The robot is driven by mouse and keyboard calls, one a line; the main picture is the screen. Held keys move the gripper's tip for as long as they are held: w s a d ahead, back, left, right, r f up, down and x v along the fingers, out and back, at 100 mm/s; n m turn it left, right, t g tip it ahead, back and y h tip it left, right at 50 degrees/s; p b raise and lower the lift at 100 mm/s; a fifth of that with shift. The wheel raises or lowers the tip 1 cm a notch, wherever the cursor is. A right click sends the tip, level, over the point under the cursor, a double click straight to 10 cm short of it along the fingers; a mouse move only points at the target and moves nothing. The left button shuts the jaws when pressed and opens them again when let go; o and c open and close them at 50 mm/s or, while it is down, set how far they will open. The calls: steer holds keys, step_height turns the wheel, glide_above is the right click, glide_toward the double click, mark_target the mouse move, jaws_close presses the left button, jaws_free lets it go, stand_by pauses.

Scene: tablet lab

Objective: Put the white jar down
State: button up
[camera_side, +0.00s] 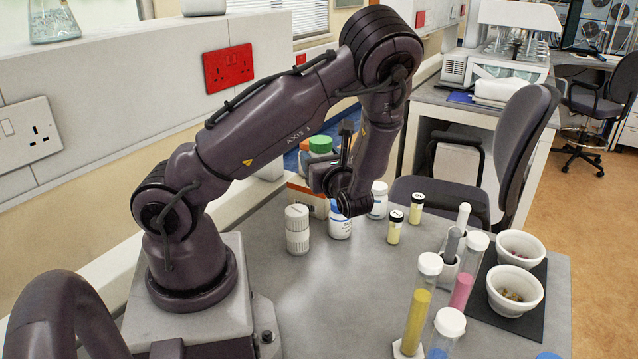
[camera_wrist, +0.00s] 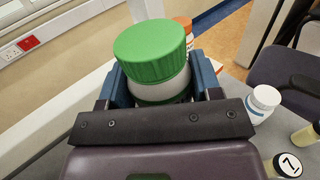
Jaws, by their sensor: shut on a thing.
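The white jar has a ribbed green lid (camera_side: 320,144), and in the wrist view its white body (camera_wrist: 160,92) shows just below the lid. My gripper (camera_side: 318,172) is shut on this jar, with one blue-grey finger on each side of it in the wrist view (camera_wrist: 160,80). The jar is upright or nearly so. It is held above the back part of the grey bench. Its lower part is hidden by my gripper, so I cannot see its base.
A white ribbed container (camera_side: 297,229), a white bottle with a blue label (camera_side: 340,222), another white bottle (camera_side: 378,200) and two yellow vials (camera_side: 395,228) stand nearby. An orange item (camera_side: 303,198) is behind. Tubes and two white bowls (camera_side: 520,248) are at right. The bench's middle is clear.

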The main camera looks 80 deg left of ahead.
steer(key=s+a+r+n+g+h, duration=0.2)
steer(key=s+a+r+n+g, duration=0.15)
steer(key=r+g, duration=0.2)
steer(key=shift+n+g, duration=0.35)
steer(key=shift+g, duration=0.1)
steer(key=w+a+f, duration=0.4)
steer(key=a+f, duration=0.1)
steer(key=w+a+f, duration=0.4)
steer(key=w+a, duration=0.1)
steer(key=shift+w+a+f, duration=0.15)
steer(key=shift+a+f, duration=0.1)
steer(key=shift+f, duration=0.15)
steer(key=shift+w+a+f, duration=0.15)
steer(key=shift+f, duration=1.65)
steer(key=shift+f, duration=0.1)
steer(key=o, duration=1)
